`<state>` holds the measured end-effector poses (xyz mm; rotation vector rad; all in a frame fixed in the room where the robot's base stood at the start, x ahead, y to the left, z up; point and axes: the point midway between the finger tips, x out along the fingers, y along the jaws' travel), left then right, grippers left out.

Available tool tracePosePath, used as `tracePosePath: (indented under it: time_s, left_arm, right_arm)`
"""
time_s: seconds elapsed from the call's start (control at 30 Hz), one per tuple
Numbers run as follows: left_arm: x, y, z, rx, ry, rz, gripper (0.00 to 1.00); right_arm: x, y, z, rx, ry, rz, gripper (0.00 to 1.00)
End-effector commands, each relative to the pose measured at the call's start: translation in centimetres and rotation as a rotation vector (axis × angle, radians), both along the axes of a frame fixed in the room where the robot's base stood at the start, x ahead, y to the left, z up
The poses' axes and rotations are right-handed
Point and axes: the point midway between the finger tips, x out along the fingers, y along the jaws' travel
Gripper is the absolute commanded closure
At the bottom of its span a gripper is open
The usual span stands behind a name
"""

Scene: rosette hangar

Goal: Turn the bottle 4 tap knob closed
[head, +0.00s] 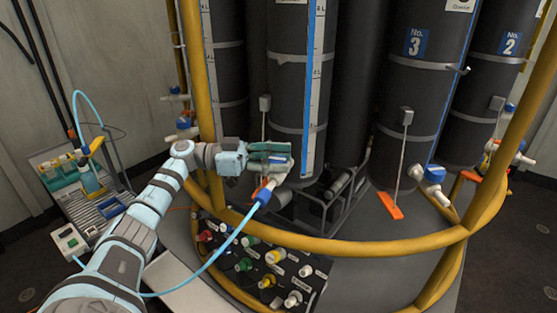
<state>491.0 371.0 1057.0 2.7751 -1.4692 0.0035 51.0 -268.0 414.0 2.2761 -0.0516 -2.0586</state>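The grey bottle with the white and blue scale strip (287,92) stands left of the bottle marked No. 3 (399,95). Its own number is out of the picture, so I cannot read that it is bottle 4. My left gripper (280,160) reaches in from the left at the lower front of this bottle. Its fingers are at the white tap (274,180), from which a blue hose runs down. The fingers cover the knob, so its angle and whether they grip it are hidden. My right gripper is not in view.
A yellow rail (345,245) curves around the bottles, with an upright post (203,80) beside my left wrist. A panel of coloured connectors (262,268) lies below. Bottle No. 2 (496,75) stands at the right. A rack with small bottles (85,185) is at the left.

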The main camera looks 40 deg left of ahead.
Motion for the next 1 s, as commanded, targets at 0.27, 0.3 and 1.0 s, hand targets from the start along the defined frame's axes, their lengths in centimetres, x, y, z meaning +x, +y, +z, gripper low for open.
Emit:
tracePosePath:
  time_s: [0.27,0.3,1.0]
  left_arm:
    - [-0.1,0.1,-0.1,0.002,0.001,0.001,0.44]
    - [-0.1,0.1,0.0,0.002,0.0,0.001,0.44]
    - [0.0,0.0,10.0,0.002,0.001,0.0,0.44]
  right_arm:
    - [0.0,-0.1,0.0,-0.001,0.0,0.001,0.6]
    - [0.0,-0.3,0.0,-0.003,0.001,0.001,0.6]
    - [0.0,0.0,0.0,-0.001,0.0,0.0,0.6]
